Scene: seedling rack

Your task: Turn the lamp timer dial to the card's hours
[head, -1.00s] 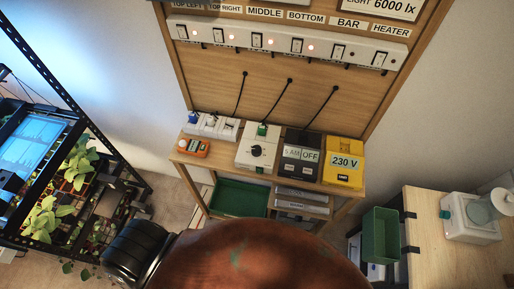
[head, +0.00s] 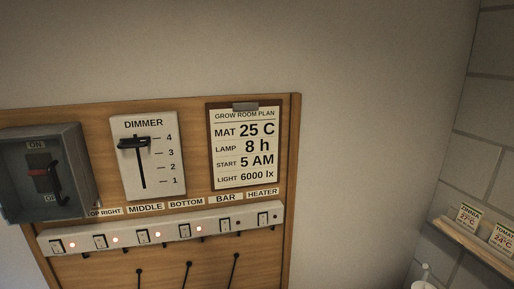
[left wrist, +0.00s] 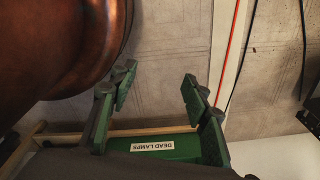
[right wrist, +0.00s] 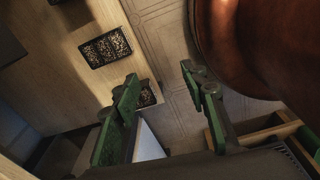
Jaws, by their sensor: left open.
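The card (head: 245,148), headed "GROW ROOM PLAN", hangs on the wooden board in the head view. It reads MAT 25 C, LAMP 8 h, START 5 AM, LIGHT 6000 lx. The lamp timer dial is not in any view now. My left gripper (left wrist: 160,80) is open and empty in the left wrist view, above the floor near a green bin (left wrist: 186,149) labelled "DEAD LAMPS". My right gripper (right wrist: 160,80) is open and empty in the right wrist view, near a wooden surface with dark speckled trays (right wrist: 105,47). Neither gripper shows in the head view.
A dimmer (head: 148,156) has its black slider near 4. A switch strip (head: 180,235) below has several lit red lamps; those at BAR and HEATER look dark. A shelf (head: 470,240) with seed cards stands right.

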